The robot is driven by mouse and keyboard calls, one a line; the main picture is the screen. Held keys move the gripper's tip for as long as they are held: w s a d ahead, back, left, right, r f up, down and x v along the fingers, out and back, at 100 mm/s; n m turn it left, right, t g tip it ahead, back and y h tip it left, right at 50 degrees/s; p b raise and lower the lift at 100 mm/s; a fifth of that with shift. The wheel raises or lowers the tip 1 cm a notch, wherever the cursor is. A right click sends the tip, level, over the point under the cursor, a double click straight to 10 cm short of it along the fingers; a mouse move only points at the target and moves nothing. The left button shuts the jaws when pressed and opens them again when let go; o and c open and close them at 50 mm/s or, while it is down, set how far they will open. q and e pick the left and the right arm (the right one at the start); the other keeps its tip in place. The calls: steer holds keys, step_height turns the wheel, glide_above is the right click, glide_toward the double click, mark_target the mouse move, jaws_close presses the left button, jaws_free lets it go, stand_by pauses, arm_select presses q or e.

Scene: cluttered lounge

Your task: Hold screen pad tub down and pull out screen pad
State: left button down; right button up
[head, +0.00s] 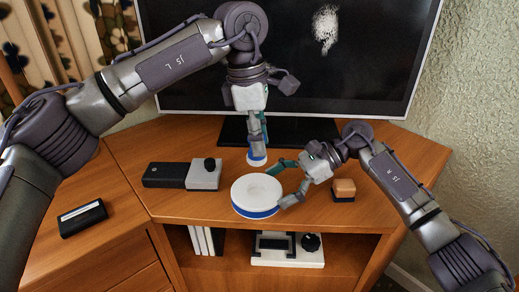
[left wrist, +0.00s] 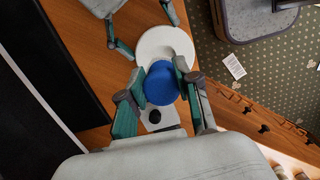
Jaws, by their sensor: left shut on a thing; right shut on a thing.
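The screen pad tub (head: 255,190) is a round white drum with a blue lower band, standing on the wooden desk. My right gripper (head: 278,186) is shut on the tub's right side, one finger behind and one in front. The screen pad (head: 257,161) is a small blue and white disc just behind the tub. My left gripper (head: 257,149) points down and is shut on it. In the left wrist view, the pad's blue face (left wrist: 161,84) sits between my left fingertips and partly overlaps the white tub (left wrist: 165,42). I cannot tell whether the pad clears the desk.
A black and grey device (head: 185,175) with a knob lies left of the tub. An orange-brown block (head: 343,189) sits to the right. A large screen (head: 330,60) stands behind. A dark box (head: 82,218) lies on the left desk section. A shelf below holds a white device (head: 287,250).

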steer(key=shift+s+f, duration=0.1)
steer(key=shift+f, duration=0.15)
steer(key=o, duration=0.4)
steer(key=shift+o, duration=0.3)
steer(key=shift+a, duration=0.1)
arm_select(q)
steer(key=shift+w, duration=0.1)
arm_select(e)
steer(key=shift+r, duration=0.1)
